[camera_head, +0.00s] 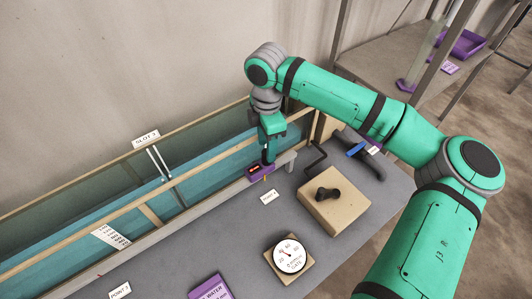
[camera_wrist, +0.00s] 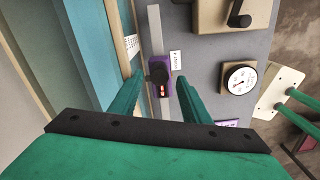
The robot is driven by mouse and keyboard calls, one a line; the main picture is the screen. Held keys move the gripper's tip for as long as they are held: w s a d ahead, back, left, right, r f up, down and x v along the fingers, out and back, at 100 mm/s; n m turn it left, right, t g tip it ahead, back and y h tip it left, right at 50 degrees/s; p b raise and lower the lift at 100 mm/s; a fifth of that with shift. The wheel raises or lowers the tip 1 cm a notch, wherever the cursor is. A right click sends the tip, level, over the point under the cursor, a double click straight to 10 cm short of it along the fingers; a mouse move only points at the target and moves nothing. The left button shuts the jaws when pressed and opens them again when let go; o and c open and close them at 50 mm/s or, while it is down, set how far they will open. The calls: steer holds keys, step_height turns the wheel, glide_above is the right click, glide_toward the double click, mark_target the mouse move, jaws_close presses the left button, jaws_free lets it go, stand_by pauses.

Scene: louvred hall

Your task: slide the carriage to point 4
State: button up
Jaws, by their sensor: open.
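The carriage (camera_head: 257,174) is a small purple block with an orange-red display and a yellow pointer. It sits near the far right end of a grey rail (camera_head: 215,199) in the head view. The wrist view shows the carriage (camera_wrist: 161,88) with a dark round knob on top. My gripper (camera_head: 268,157) is over the carriage, pointing down. In the wrist view my gripper (camera_wrist: 160,77) is open, one finger on each side of the knob, with no visible grip.
A glass-sided water tank (camera_head: 70,235) runs along the rail's left. On the grey bench stand a wooden block with a black handle (camera_head: 330,201), a round dial (camera_head: 290,256) and a purple sign (camera_head: 210,288). Another point label (camera_head: 120,291) lies nearer the front.

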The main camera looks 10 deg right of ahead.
mark_target(260, 165)
steer(key=shift+f, duration=2.35)
jaws_close()
